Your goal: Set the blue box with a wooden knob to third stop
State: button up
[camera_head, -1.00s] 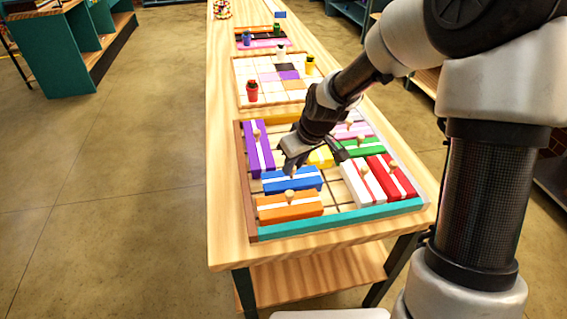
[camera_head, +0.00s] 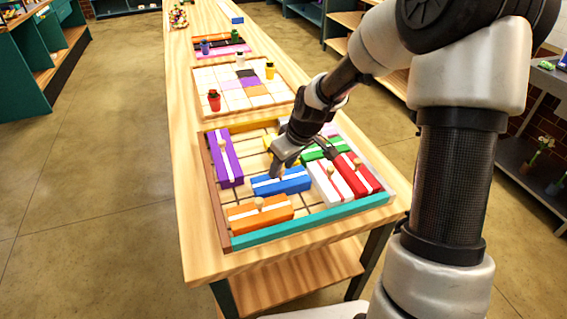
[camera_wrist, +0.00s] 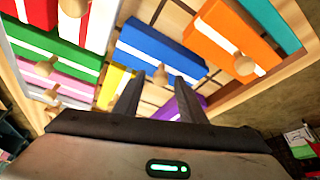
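The blue box (camera_head: 281,182) with a white stripe lies crosswise in a framed wooden tray (camera_head: 388,199). Its right end is at or very near the white box with a red stripe (camera_head: 332,187). In the wrist view, the blue box (camera_wrist: 165,46) carries a round wooden knob (camera_wrist: 161,75). My gripper (camera_head: 276,172) is low over the blue box. In the wrist view, the gripper (camera_wrist: 157,85) has its fingers apart, with the knob showing between their tips and gaps on both sides. Finger contact with the knob cannot be told.
The purple box (camera_head: 224,160) is left of the blue box, with bare grid between them. The orange box (camera_head: 259,214) lies in front. Red (camera_head: 361,178) and green (camera_head: 318,151) boxes are to the right. A second tray (camera_head: 197,92) with small pots lies behind.

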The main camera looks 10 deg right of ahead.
jog(key=p+v, duration=0.2)
jog(key=v, duration=1.5)
jog(key=shift+s, duration=0.2)
jog(key=shift+d+r, duration=0.1)
jog(key=shift+r, duration=0.05)
